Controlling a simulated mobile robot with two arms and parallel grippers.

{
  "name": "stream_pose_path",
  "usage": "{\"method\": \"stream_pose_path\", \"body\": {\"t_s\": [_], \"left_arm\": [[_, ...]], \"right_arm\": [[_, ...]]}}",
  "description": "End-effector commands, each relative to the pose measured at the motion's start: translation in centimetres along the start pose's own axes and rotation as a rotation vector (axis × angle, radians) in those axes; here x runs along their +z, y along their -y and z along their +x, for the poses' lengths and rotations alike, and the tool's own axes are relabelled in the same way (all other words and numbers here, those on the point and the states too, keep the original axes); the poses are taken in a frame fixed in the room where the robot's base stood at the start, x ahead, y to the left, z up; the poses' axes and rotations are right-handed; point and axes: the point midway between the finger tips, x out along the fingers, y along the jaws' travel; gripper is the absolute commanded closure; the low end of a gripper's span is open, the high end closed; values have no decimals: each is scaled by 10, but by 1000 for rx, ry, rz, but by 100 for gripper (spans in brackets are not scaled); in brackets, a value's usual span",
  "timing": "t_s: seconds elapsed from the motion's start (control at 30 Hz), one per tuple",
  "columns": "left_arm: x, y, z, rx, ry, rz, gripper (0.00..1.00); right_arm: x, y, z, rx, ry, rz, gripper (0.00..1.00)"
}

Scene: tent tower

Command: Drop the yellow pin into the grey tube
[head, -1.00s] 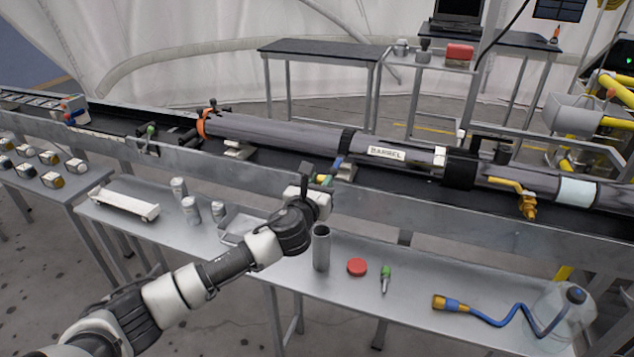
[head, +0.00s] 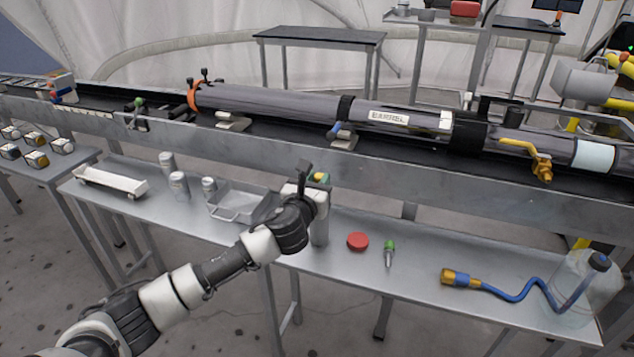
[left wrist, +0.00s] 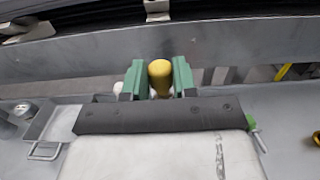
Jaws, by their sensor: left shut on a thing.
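My left gripper (head: 321,182) is at the middle of the head view, right at the upper end of the upright grey tube (head: 320,232). Its green fingers (left wrist: 158,80) are shut on the yellow pin (left wrist: 160,72), whose rounded yellow top shows between them in the left wrist view. In the head view the gripper and wrist cover the tube's mouth and most of the pin. I cannot tell whether the pin's lower end is inside the tube. My right gripper is not in view.
A red cap (head: 357,241) and a green-topped tool (head: 389,250) lie right of the tube on the metal bench. A metal tray (head: 235,218) and several small canisters stand to the left. The long barrel assembly (head: 280,104) lies behind the bench.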

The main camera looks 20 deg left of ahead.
Motion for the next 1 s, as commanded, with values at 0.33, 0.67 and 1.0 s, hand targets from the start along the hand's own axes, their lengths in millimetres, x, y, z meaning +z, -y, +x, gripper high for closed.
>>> {"method": "stream_pose_path", "body": {"t_s": [0.33,0.67,1.0], "left_arm": [[-5,0,0,0,1,0,96],[-6,0,0,0,0,0,43],[-6,0,0,0,0,0,43]], "right_arm": [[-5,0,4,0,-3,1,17],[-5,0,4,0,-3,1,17],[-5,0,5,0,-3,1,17]]}}
